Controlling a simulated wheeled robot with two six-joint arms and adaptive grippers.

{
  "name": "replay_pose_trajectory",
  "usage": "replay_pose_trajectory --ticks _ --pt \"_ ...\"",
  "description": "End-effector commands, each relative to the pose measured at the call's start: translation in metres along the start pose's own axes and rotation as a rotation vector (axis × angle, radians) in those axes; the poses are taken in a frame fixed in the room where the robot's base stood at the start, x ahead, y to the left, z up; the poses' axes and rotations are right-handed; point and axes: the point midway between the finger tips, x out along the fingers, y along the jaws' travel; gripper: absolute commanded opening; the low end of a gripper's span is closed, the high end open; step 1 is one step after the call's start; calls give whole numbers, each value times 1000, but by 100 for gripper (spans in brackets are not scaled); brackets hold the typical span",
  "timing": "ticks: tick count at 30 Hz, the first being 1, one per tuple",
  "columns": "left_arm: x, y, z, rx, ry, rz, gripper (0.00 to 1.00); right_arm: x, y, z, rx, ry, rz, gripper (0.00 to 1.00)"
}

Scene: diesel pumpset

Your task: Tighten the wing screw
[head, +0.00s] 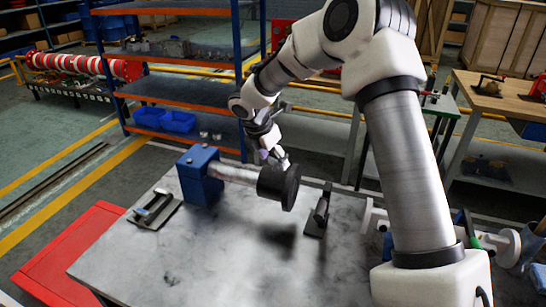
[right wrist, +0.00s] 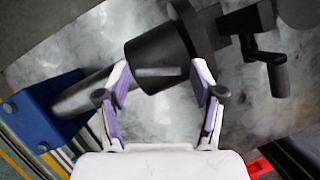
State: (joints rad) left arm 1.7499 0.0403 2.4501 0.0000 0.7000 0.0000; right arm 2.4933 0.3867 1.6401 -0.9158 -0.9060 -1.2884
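A blue block (head: 199,176) on the grey table carries a horizontal metal shaft (head: 236,173). The shaft ends in a black hub with a wider disc (head: 279,186). I cannot pick out a wing screw for certain in either view. My right gripper (head: 274,158) is just above the hub, pointing down. In the right wrist view its purple-padded fingers (right wrist: 160,70) are spread apart, one at each side of the black hub (right wrist: 158,62). I cannot tell whether they touch it. My left gripper is not in view.
A small black stand with a handle (head: 318,211) stands right of the disc. A grey plate with a clamp (head: 154,208) lies at the table's left. Pipe parts (head: 500,243) are at the right edge. The front middle of the table is clear.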

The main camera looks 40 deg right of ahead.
Motion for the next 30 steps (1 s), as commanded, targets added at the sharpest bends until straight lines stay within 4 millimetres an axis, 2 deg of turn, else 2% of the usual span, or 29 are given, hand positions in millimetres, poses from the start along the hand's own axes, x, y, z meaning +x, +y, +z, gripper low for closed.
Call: replay_pose_trajectory --ticks 1,3,17,23,30 --pt "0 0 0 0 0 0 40 0 0 0 0 0 0 40" --pt "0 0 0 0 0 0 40 0 0 0 0 0 -1 15" --pt "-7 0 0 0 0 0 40 0 -1 0 34 1 -20 15" --pt "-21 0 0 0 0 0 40 -1 0 0 124 1 -58 15" --pt "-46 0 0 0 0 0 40 -3 0 1 301 1 -134 15"
